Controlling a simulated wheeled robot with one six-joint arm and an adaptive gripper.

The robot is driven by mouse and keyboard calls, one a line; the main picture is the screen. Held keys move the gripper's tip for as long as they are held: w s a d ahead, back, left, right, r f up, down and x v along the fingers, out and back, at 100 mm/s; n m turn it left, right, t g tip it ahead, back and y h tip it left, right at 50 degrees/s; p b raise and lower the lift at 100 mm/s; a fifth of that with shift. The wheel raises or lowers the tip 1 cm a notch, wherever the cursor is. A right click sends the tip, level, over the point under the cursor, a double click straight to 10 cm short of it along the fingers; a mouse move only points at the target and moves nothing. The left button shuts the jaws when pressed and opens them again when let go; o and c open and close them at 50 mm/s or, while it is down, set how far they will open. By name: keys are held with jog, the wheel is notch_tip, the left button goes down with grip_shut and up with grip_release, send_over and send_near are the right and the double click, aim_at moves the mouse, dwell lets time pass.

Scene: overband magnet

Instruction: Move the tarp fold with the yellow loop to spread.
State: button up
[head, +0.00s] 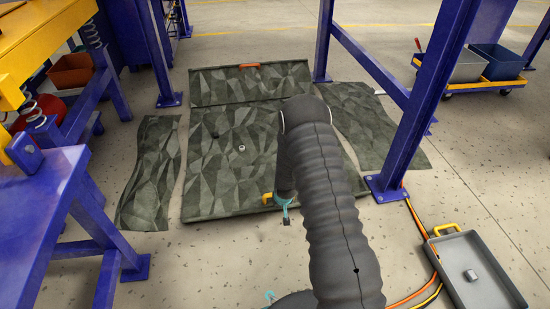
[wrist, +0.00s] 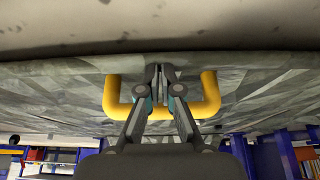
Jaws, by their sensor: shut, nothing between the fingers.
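A dark green faceted tarp (head: 215,180) lies on the floor in several panels. The yellow loop (head: 267,198) is at the near edge of the middle panel, partly hidden by my arm. In the wrist view the yellow loop (wrist: 212,95) is a U-shaped handle against the grey-green tarp surface (wrist: 265,85). My gripper (wrist: 160,72) is shut, with its fingertips between the two legs of the loop and its fingers crossing the loop's bar. Nothing shows between the fingers. I cannot tell whether they touch the loop.
An orange loop (head: 250,65) sits on the back panel's far edge. Small metal pieces (head: 241,149) lie on the middle panel. Blue posts (head: 383,185) flank the tarp. A grey tray (head: 475,270) and orange cables (head: 420,225) are at right. Bare floor lies in front.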

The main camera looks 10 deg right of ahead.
jog(key=o, duration=0.4)
jog(key=shift+r, duration=0.1)
jog(key=shift+o, duration=0.2)
jog(key=shift+s+r+p, duration=0.35)
jog(key=shift+s+r, duration=0.2)
jog(key=shift+s, duration=0.45)
jog(key=shift+s+r+p, duration=0.4)
jog(key=shift+s+r, duration=0.1)
jog(key=shift+s, duration=0.55)
jog(key=shift+s+r+p, duration=0.35)
jog(key=shift+s+r, duration=0.2)
jog(key=shift+s, duration=0.45)
